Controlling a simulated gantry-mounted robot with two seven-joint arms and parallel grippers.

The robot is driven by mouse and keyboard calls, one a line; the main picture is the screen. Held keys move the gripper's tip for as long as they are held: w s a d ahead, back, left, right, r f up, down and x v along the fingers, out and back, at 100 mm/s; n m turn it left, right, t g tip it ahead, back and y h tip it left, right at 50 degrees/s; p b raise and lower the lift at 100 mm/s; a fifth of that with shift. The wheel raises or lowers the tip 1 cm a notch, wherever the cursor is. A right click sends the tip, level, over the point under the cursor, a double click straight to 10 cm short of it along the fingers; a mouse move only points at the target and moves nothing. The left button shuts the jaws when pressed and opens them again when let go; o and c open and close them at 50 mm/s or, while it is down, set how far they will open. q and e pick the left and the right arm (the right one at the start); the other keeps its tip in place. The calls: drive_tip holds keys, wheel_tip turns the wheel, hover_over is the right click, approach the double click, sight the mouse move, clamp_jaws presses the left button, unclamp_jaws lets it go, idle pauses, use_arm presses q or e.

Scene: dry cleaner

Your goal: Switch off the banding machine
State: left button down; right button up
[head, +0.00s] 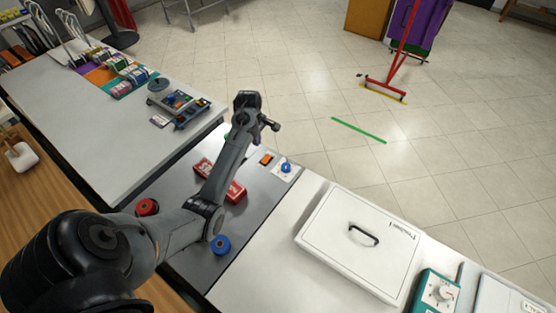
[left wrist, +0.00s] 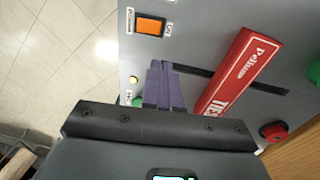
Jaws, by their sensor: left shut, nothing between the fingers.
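The banding machine (head: 183,188) is a dark grey panel set between two pale counters, with a red labelled bar (left wrist: 240,72) across it. In the head view my forearm hides part of the bar. My right gripper is not in view.
A small yellow light (left wrist: 133,80) lies near my fingers. A red button (left wrist: 273,131) and a blue knob (head: 285,168) are on the machine. A white lidded box (head: 358,240) and a teal dial unit (head: 437,292) stand right. Tagged items (head: 135,75) lie on the left counter.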

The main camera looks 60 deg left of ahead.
sight(268, 154)
use_arm(q)
drive_tip(key=w, duration=0.1)
drive_tip(key=w+r, duration=0.1)
drive_tip(key=r+t+b, duration=0.1)
drive_tip(key=shift+w+a, duration=0.25)
drive_tip(key=shift+w, duration=0.15)
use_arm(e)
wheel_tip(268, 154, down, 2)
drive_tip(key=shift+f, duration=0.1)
use_arm(q)
drive_tip(key=shift+f, duration=0.1)
drive_tip(key=f+b, duration=0.1)
drive_tip(key=f, duration=0.3)
drive_tip(key=w+f+b, duration=0.1)
drive_tip(key=f, duration=0.4)
drive_tip(key=w+f, duration=0.1)
drive_tip(key=f, duration=0.3)
drive_tip(key=shift+w+a+f+b, duration=0.25)
drive_tip(key=shift+a+f+b, duration=0.05)
drive_tip(key=shift+a+b, duration=0.1)
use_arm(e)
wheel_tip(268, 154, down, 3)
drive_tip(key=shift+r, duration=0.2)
